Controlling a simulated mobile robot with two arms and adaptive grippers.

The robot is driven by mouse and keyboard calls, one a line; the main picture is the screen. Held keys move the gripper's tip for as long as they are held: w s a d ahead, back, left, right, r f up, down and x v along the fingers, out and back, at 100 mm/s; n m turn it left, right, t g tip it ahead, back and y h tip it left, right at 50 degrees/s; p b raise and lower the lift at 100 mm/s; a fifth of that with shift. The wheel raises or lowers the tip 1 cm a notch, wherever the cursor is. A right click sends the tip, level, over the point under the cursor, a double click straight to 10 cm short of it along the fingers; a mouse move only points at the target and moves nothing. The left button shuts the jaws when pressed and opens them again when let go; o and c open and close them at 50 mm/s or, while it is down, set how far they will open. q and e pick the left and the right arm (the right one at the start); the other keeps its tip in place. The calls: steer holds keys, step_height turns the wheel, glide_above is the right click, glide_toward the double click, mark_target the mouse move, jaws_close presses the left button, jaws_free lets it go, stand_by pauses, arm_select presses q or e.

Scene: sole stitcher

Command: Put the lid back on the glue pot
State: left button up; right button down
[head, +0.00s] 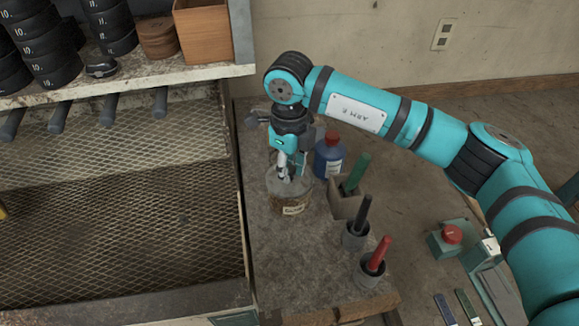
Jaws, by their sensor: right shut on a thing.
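The glue pot (289,207) is a squat brownish pot with a pale label, standing on the worn grey bench top. A grey round lid (274,181) is at the pot's mouth, level with its rim as far as I can see. My right gripper (285,176) points down from above and is shut on the lid's top. The fingers hide part of the lid, and I cannot tell whether it rests fully on the rim or is just above it. My left gripper is not in view.
A blue bottle with a red cap (329,157) stands close behind the pot, to the right. A grey box with a green-handled tool (346,199) and cups holding a black (357,232) and a red (373,265) handle stand right and nearer. A mesh-floored tray (120,220) lies left.

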steer(key=shift+f+b, duration=0.2)
steer(key=shift+b, duration=0.6)
stand_by(0.7)
stand_by(0.3)
steer(key=c, duration=0.6)
jaws_free()
steer(key=shift+r, duration=0.1)
steer(key=shift+r+p, duration=1.35)
steer(key=shift+r, duration=2.1)
jaws_close()
